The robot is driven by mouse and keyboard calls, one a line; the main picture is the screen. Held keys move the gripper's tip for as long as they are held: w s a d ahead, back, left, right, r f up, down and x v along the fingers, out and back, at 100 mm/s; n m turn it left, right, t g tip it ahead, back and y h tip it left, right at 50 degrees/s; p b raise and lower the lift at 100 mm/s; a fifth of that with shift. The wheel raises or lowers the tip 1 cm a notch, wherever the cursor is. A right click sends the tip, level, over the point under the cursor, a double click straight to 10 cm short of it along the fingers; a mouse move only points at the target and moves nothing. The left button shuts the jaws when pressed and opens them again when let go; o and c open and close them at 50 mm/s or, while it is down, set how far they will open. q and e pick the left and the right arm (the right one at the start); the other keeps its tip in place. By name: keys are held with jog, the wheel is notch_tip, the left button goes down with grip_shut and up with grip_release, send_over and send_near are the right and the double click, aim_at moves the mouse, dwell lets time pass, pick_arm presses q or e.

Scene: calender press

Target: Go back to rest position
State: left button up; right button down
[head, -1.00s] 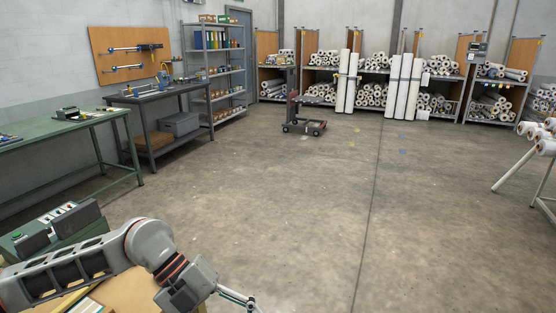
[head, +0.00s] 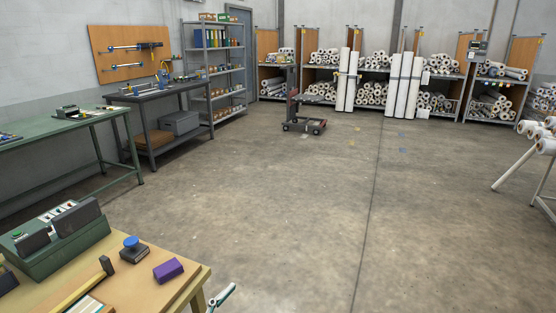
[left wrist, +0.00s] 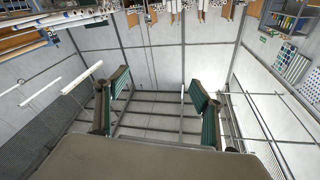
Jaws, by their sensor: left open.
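My left gripper (left wrist: 158,82) is open and empty in the left wrist view, its two teal-padded fingers wide apart. In the head view a small teal-edged fingertip (head: 221,298) shows at the bottom edge, just right of the wooden table; the rest of that gripper is out of frame. My right gripper is in neither view.
A cart (head: 304,124) stands far back. The concrete floor ahead is clear.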

pick_arm(q)
jog(key=s+a+f+n+g+y, duration=0.1)
jog(key=s+a+f, duration=0.3)
jog(key=f, duration=0.4)
jog(key=s+a+f+n+g+y, duration=0.2)
jog(key=s+a+f+n+y, duration=0.1)
jog(key=f, duration=0.4)
jog(key=s+a+f+n+g+y, duration=0.2)
jog(key=s+a+f+y, duration=0.2)
jog(key=s+a+f, duration=0.2)
notch_tip(320, 180, down, 3)
jog(key=shift+s+r, duration=0.15)
jog(key=shift+s, duration=0.4)
